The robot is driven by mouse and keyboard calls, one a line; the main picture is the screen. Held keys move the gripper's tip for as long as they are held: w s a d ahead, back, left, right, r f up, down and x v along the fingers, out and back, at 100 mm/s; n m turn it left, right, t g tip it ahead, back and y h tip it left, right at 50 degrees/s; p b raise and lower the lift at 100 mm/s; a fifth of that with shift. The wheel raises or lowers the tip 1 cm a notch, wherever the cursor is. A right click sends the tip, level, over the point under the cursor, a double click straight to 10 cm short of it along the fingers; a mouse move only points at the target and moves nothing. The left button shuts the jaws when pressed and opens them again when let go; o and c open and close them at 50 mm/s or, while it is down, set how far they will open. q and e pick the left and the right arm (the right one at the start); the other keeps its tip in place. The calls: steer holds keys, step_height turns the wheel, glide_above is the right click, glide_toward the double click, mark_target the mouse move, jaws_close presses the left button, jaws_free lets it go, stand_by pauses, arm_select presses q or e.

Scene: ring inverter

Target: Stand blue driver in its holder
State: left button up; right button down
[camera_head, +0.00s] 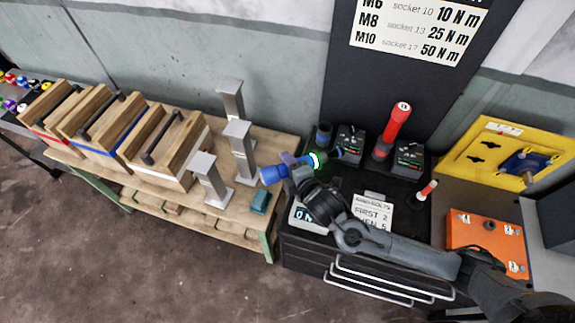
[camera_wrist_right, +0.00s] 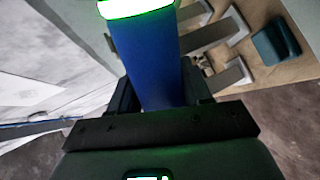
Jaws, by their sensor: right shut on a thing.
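The blue driver (camera_head: 272,174) is tilted, nearly lying sideways, above the left part of the black tool cart, with a green glowing ring near its right end. My right gripper (camera_head: 298,168) is shut around its body. The right wrist view shows the blue driver's body (camera_wrist_right: 152,65) between the fingers, with the green ring at the top edge. A dark holder with a blue-tinted cup (camera_head: 323,135) stands at the back left of the cart. I cannot tell for certain that it is the blue driver's holder. My left gripper is not in view.
A red driver (camera_head: 396,124) stands upright at the cart's back, between dark charger units (camera_head: 410,156). A small red-and-white tool (camera_head: 427,190) stands at right. A label card (camera_head: 372,212) lies in front. The wooden bench (camera_head: 200,205) holds grey posts and wooden crates.

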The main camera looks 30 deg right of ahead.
steer(key=shift+s+r+m, duration=0.15)
steer(key=shift+s+m, duration=0.1)
steer(key=shift+m, duration=0.05)
steer(key=shift+s+a+y, duration=0.1)
steer(key=shift+a+y, duration=0.2)
steer(key=shift+a, duration=0.05)
steer(key=shift+w+a+f+m+y, duration=0.2)
steer(key=shift+w+a+m+y, duration=0.3)
steer(key=shift+w+m, duration=0.15)
steer(key=w+d+r+m+t+y+p, duration=0.1)
steer(key=w+d+r+m+p, duration=0.3)
steer(key=w+d, duration=0.55)
arm_select(q)
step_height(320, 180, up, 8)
steer(key=p, duration=0.4)
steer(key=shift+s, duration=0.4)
arm_select(e)
steer(key=w+d+r+m+t, duration=0.3)
steer(key=w+d+r+m, duration=0.2)
steer(key=d+r+m, duration=0.5)
steer(key=d+r, duration=0.3)
steer(key=d, duration=0.1)
steer(key=shift+d+t+h, duration=0.2)
steer(key=shift+t+h, duration=0.1)
steer(key=shift+h, duration=0.1)
steer(key=shift+s, duration=0.1)
